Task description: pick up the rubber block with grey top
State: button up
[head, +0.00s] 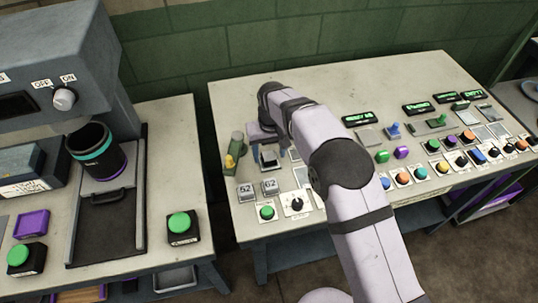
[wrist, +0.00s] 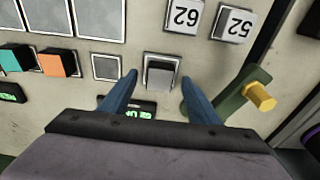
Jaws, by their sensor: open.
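The rubber block with a grey top (wrist: 160,74) sits on the table in the wrist view, between the tips of my two blue fingers. My gripper (wrist: 158,84) is open, with a finger on each side of the block and a visible gap to each. In the head view the block (head: 268,160) shows a light top and dark side, just in front of my gripper (head: 269,150). Its lower part is partly hidden there. I cannot tell how high my fingertips are above the table.
A green lever with a yellow knob (wrist: 259,96) stands close right of my fingers. Blocks marked 62 (wrist: 185,15) and 52 (wrist: 233,22) lie beyond the grey block. Teal (wrist: 14,57) and orange (wrist: 56,63) blocks are at left. A small display (wrist: 134,111) lies beneath my gripper.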

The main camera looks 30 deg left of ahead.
jog(key=shift+f, duration=0.9)
jog(key=c, duration=1.3)
jog(key=shift+o, duration=0.2)
